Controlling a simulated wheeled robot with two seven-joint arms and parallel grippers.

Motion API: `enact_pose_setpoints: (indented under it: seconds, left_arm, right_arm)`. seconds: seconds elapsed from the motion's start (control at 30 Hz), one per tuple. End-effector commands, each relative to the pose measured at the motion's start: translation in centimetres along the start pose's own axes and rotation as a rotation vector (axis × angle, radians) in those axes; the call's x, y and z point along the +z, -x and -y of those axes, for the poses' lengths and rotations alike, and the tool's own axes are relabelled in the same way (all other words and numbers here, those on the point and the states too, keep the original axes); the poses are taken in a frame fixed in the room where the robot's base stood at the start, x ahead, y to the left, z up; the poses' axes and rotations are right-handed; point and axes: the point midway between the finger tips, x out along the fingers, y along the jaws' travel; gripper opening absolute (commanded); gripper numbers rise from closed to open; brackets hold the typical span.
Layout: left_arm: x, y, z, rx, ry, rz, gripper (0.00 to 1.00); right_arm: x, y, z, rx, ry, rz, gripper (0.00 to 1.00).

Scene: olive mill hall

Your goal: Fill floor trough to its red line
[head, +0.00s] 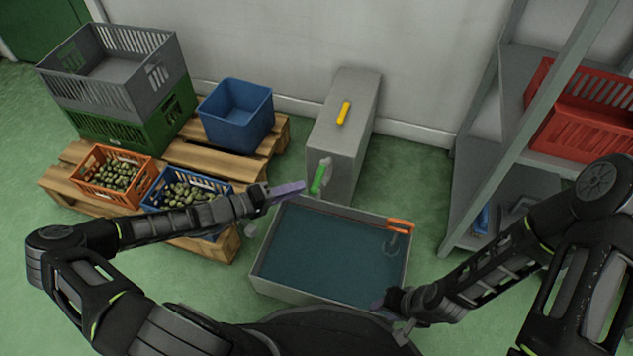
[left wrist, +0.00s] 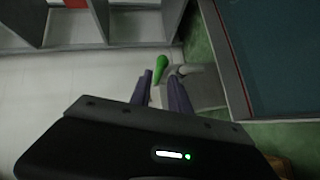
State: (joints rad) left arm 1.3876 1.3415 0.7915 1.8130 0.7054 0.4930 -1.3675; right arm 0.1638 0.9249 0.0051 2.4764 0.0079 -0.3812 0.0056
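The grey floor trough (head: 262,280) holds dark blue-green water. In the left wrist view, a thin reddish line (left wrist: 232,62) runs along the trough's inner wall near the water. A grey box stands behind the trough, with a green lever (head: 318,179) on its front; the lever also shows in the left wrist view (left wrist: 161,64). My left gripper (head: 301,187) has its purple fingers apart, just left of the lever; the lever's tip appears beyond the gap between them. My right gripper (head: 378,303) is by the trough's front right rim; its finger gap is unclear.
An orange piece (head: 399,225) sits on the trough's back right corner. Wooden pallets (head: 207,157) at left bear a blue bin (head: 238,112), stacked crates and two crates of olives. A metal shelf (head: 487,180) with a red crate (head: 582,125) stands at right.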

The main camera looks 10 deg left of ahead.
Motion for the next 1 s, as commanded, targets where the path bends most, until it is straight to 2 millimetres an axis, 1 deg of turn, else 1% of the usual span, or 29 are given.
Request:
enact_pose_setpoints:
  seconds: [0.17,0.3,0.4,0.5,0.6,0.83,1.0]
  left_arm:
    - [0.2,-2.4,0.2,0.003,-0.001,0.003,0.23]
    - [0.2,-4.7,0.2,0.003,-0.001,0.004,0.23]
    - [0.2,-6.0,0.2,0.002,-0.001,0.003,0.23]
    - [0.1,-6.9,0.1,0.000,0.000,0.002,0.23]
    - [0.1,-7.2,0.0,0.000,0.000,0.002,0.23]
    - [0.1,-7.2,0.0,0.000,0.000,0.002,0.23]
    - [0.1,-7.2,0.0,0.000,0.000,0.002,0.09]
  right_arm:
    - [-0.1,-1.1,-0.3,0.000,0.000,-0.004,0.36]
    - [-0.1,-1.9,-0.6,0.000,-0.001,-0.007,0.36]
    - [-0.2,-2.4,-0.7,0.000,-0.001,-0.010,0.36]
    - [-0.2,-2.7,-0.8,0.000,-0.001,-0.012,0.36]
    - [-0.3,-2.7,-0.8,0.000,-0.001,-0.013,0.36]
    - [-0.3,-2.6,-0.8,0.000,-0.001,-0.014,0.36]
    - [-0.3,-2.6,-0.8,0.000,-0.001,-0.014,0.36]
